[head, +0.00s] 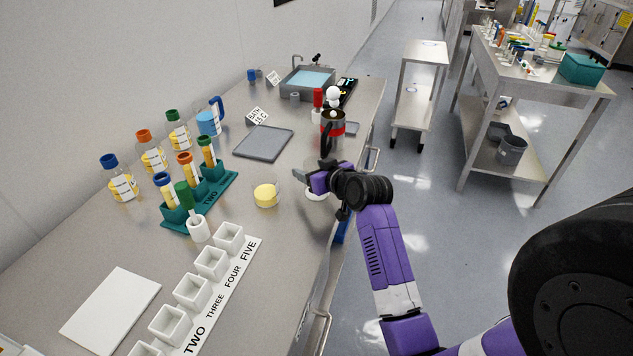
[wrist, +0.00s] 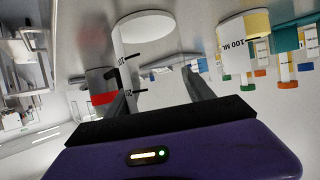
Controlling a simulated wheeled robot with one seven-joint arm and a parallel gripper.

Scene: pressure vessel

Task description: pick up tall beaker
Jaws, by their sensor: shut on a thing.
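The tall beaker shows in the head view as a pale round base (head: 317,196) just under my gripper (head: 317,178), near the right edge of the bench. In the wrist view, where the scene appears upside down, the tall beaker (wrist: 143,26) is a pale, marked cylinder with a round white end. My gripper (wrist: 162,95) is shut on it, with a dark finger on either side. The gripper hides most of its body in the head view. I cannot tell whether its base touches the bench.
A short beaker with yellow contents (head: 266,195) stands left of my gripper. A dark mug with a red band (head: 332,126) stands behind it. A teal tube rack (head: 222,186), a grey plate (head: 263,143) and a white numbered strip (head: 222,293) share the bench.

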